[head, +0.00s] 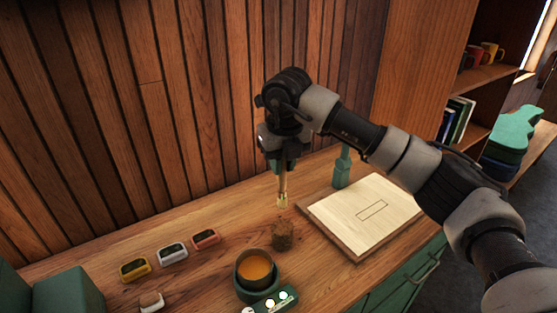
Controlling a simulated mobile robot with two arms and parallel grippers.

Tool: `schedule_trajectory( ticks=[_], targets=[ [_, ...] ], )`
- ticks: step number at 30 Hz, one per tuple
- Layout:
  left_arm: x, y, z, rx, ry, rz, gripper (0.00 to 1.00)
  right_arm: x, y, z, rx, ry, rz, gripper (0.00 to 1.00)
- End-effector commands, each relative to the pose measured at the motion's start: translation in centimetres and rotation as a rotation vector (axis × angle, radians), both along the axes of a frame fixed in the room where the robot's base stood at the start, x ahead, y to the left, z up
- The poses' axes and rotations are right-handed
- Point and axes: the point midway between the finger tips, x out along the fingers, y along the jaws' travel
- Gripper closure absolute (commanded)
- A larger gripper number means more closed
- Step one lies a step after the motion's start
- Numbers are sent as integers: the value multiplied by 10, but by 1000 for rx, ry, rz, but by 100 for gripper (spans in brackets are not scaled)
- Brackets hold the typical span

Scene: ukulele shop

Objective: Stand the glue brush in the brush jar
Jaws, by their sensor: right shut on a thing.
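My right gripper (281,168) points straight down above the bench and is shut on the glue brush. The glue brush (283,188) hangs upright from the fingers with its pale bristles downward; its upper end is hidden by the gripper. A small brown speckled jar (283,237), which looks like the brush jar, stands on the bench just below the bristles in the picture. A gap shows between the bristles and the jar's top. My left gripper is not in view.
A pot of orange glue (256,268) stands close in front of the jar, with a green device (277,298) before it. A pale board (350,222) and green bottle (342,168) are to the right. Several small coloured boxes (172,254) lie left. A plank wall (150,120) stands behind.

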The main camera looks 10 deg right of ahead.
Motion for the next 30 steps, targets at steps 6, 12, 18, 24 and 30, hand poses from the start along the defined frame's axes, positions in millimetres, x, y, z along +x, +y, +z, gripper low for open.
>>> schedule_trajectory(
  ticks=[6, 12, 18, 24, 30],
  targets=[
    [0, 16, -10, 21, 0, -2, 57, 0, 0, -17, 0, 0, -1, 100],
    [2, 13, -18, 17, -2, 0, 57, 0, 0, -33, 1, 1, -1, 100],
    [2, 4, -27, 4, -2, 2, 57, 0, 0, -49, 1, 0, -1, 100],
    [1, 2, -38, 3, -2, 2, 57, 0, 0, -66, 1, -1, -1, 100],
    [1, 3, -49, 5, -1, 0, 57, 0, 0, -82, 1, 0, -1, 100]
  ],
)
